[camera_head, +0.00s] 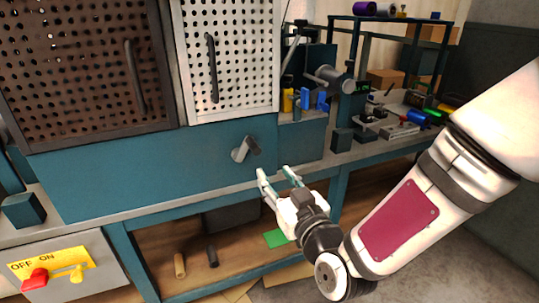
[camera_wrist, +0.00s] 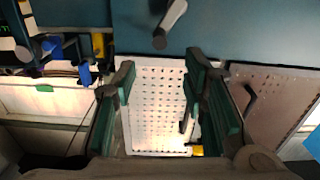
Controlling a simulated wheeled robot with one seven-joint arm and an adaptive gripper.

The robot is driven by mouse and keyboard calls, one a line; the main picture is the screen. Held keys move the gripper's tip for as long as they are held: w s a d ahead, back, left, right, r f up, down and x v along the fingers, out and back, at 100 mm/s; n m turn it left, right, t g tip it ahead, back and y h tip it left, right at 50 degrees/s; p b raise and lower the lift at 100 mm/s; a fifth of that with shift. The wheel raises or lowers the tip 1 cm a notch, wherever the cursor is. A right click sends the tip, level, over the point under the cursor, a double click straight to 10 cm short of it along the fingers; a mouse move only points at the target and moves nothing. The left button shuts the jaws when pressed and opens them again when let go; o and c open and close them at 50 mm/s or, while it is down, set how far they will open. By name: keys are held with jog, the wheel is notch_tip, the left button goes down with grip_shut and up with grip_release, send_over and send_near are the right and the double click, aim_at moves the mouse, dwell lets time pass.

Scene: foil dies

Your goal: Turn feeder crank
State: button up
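The feeder crank (camera_head: 244,149) is a grey metal arm with a dark knob on the front of the blue-green housing, below the perforated doors. It also shows at the top of the wrist view (camera_wrist: 170,22), pointing obliquely. My gripper (camera_head: 277,176) is below and to the right of the crank in the head view, apart from it. Its two fingers are spread with nothing between them. In the wrist view, the green-padded fingers of my gripper (camera_wrist: 162,75) are wide apart, and the crank lies beyond their tips. The crank's mounting is partly hidden by its arm.
A brown perforated door (camera_head: 80,75) and a white perforated door (camera_head: 232,55) with handles are above the crank. A switch box with an OFF/ON label (camera_head: 50,262) is at lower left. The bench (camera_head: 190,203) runs below the housing; small parts crowd its right side.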

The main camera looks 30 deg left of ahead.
aim_at(259, 154)
jog(key=b+x, duration=0.1)
jog(key=x, duration=1.2)
jog(key=shift+w, duration=0.15)
grip_shut()
